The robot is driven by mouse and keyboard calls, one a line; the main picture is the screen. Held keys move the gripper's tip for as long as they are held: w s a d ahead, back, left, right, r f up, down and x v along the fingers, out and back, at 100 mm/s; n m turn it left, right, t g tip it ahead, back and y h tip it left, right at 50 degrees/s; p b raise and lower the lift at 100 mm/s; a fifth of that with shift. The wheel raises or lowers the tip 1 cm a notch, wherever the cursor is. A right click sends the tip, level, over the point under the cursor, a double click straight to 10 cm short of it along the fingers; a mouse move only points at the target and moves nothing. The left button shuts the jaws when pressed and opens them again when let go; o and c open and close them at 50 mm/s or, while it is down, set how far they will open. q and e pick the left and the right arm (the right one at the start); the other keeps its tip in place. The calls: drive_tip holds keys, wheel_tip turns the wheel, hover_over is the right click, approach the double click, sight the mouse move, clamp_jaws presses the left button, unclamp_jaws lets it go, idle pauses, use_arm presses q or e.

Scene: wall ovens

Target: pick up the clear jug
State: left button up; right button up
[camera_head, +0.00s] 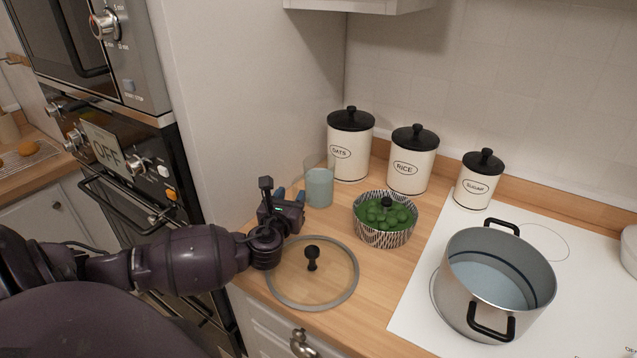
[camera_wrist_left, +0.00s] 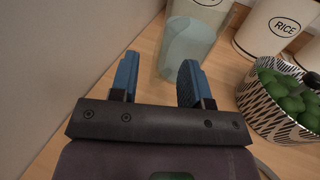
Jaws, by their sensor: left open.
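The clear jug (camera_head: 319,187) stands upright on the wooden counter, in front of the oats canister, and holds pale bluish liquid. In the left wrist view the jug (camera_wrist_left: 188,48) is just beyond my fingertips, toward the right finger, its top cut off by the frame edge. My left gripper (camera_head: 290,196) is at the left of the jug in the head view. In the wrist view my left gripper (camera_wrist_left: 158,72) is open, with two blue fingers apart and nothing between them. My right gripper is not in view.
A patterned bowl of green items (camera_head: 384,236) sits right of the jug. A glass lid (camera_head: 283,290) lies in front. The oats (camera_head: 350,160), rice (camera_head: 408,177) and sugar canisters (camera_head: 474,195) stand behind. A pot (camera_head: 470,325) is on the white hob. A wall rises at left.

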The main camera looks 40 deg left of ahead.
use_arm(q)
drive_tip(key=shift+x, duration=1.3)
clamp_jaws()
drive_tip(key=shift+r, duration=0.1)
